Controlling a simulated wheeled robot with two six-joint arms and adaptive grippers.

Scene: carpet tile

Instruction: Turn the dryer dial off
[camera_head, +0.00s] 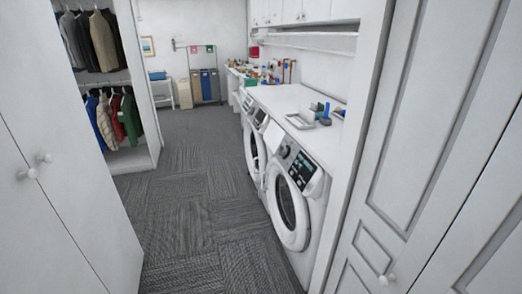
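Two white front-loading machines stand side by side under a white counter on the right in the head view. The nearer machine (312,205) has a round door and a dark control panel (303,169) with a knob-like dial (284,151) at its left end. The farther machine (251,134) also has a round door, and its panel is small in view. I cannot tell which of the two is the dryer, nor where any dial points. Neither of my grippers is in view.
Grey carpet floor (190,205) is clear between a white cabinet (60,200) on the left and the machines. A white panelled door (420,140) stands close on the right. An open wardrobe with clothes (104,40) is at the left. Bins (209,84) stand at the back.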

